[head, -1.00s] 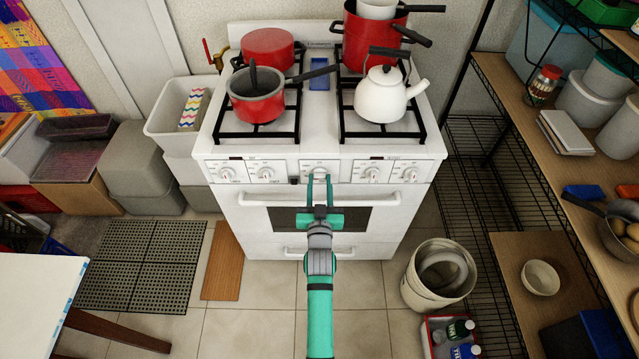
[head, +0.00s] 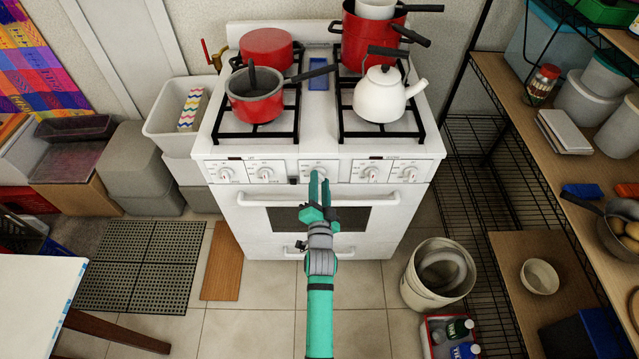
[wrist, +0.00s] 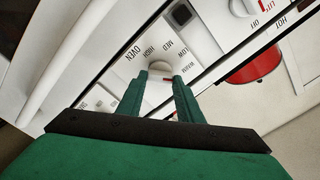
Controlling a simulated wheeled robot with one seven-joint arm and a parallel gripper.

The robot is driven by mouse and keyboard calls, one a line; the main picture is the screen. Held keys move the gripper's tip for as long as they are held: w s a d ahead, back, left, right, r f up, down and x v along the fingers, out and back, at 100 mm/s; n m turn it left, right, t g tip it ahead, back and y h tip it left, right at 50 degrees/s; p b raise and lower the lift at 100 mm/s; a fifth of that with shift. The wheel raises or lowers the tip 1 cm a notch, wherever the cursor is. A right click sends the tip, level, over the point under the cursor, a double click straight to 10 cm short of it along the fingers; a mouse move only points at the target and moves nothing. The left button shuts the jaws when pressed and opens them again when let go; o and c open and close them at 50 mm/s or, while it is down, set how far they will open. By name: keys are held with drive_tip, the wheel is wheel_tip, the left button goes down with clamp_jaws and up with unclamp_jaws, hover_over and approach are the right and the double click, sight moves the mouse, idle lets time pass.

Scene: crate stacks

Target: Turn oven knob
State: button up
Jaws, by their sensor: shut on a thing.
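The white oven (head: 318,230) stands straight ahead with a row of white knobs along its front panel. The oven knob (head: 319,167) is the middle one; in the wrist view the knob (wrist: 157,66) sits by the printed words OVEN, HIGH, MED and LOW. My gripper (head: 318,176), with green fingers, reaches the panel and is shut on this knob. In the wrist view my fingers (wrist: 160,88) stand on either side of the knob and hide part of it. In the head view the fingers largely overlap and cover the knob's lower part.
A handle bar (head: 380,198) crosses the oven door below the knobs. A red saucepan (head: 255,105) and a white kettle (head: 382,97) stand on the burners. A white bucket (head: 428,290) stands at the lower right, beside wooden shelves. Tiled floor in front is mostly clear.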

drive_tip(key=m, duration=0.4)
drive_tip(key=shift+d, duration=0.1)
drive_tip(key=shift+f+m, duration=0.1)
drive_tip(key=shift+m, duration=1.7)
drive_tip(key=o, duration=1.1)
drive_tip(key=s, duration=1)
drive_tip(key=shift+s, duration=0.4)
